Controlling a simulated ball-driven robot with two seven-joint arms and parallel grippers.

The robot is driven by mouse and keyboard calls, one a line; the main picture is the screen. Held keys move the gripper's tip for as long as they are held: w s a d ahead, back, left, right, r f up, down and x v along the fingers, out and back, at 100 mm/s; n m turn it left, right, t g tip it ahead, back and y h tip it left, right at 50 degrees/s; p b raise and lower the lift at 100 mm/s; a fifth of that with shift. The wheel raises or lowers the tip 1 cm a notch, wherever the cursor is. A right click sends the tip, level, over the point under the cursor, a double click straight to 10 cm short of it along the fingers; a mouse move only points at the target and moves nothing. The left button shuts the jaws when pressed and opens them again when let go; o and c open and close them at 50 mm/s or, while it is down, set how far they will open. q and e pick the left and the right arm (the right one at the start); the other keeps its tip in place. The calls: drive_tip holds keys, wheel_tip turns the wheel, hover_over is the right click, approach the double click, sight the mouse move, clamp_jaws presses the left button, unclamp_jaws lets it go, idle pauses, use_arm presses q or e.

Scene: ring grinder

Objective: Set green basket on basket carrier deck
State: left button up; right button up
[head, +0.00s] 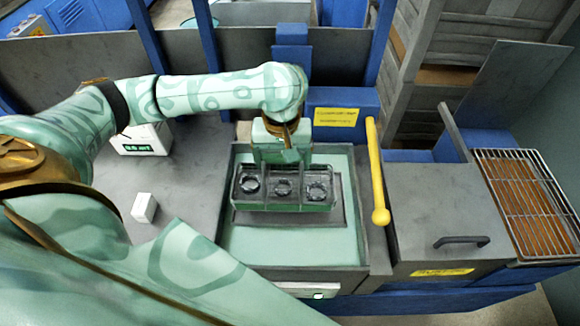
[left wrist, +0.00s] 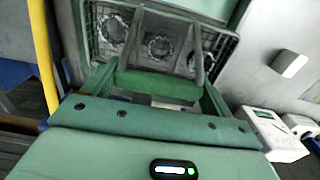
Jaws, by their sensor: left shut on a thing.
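The green basket (head: 283,205) is a dark, green-tinted tray with three round rings inside. It also shows at the top of the left wrist view (left wrist: 160,62). My left gripper (head: 283,168) is shut on the basket at its far side. A dark flat plate, which looks like the basket carrier deck (head: 340,217), lies in a pale green basin under and around the basket. The basket looks level and over this deck. I cannot tell whether it touches the deck or hangs just above it. My right gripper is out of view.
A yellow bar (head: 376,170) stands at the basin's right side. Right of it are a grey lidded box (head: 445,215) with a black handle and a wire grate (head: 527,195). A small white block (head: 144,208) and a white device (head: 143,139) sit on the left grey surface.

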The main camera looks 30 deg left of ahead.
use_arm(q)
drive_tip(key=shift+w+d+f+b, duration=0.25)
drive_tip(key=shift+w+f+b, duration=0.1)
drive_tip(key=shift+w+f, duration=0.55)
wheel_tip(320, 180, down, 4)
drive_tip(key=shift+w+r+b, duration=0.1)
drive_tip(key=shift+w+b, duration=0.05)
drive_tip(key=shift+b, duration=1.05)
drive_tip(key=shift+r, duration=0.1)
drive_tip(key=shift+p, duration=0.3)
drive_tip(key=o, duration=1.5)
drive_tip(key=shift+o, duration=0.2)
wheel_tip(320, 180, up, 12)
drive_tip(key=p, duration=0.5)
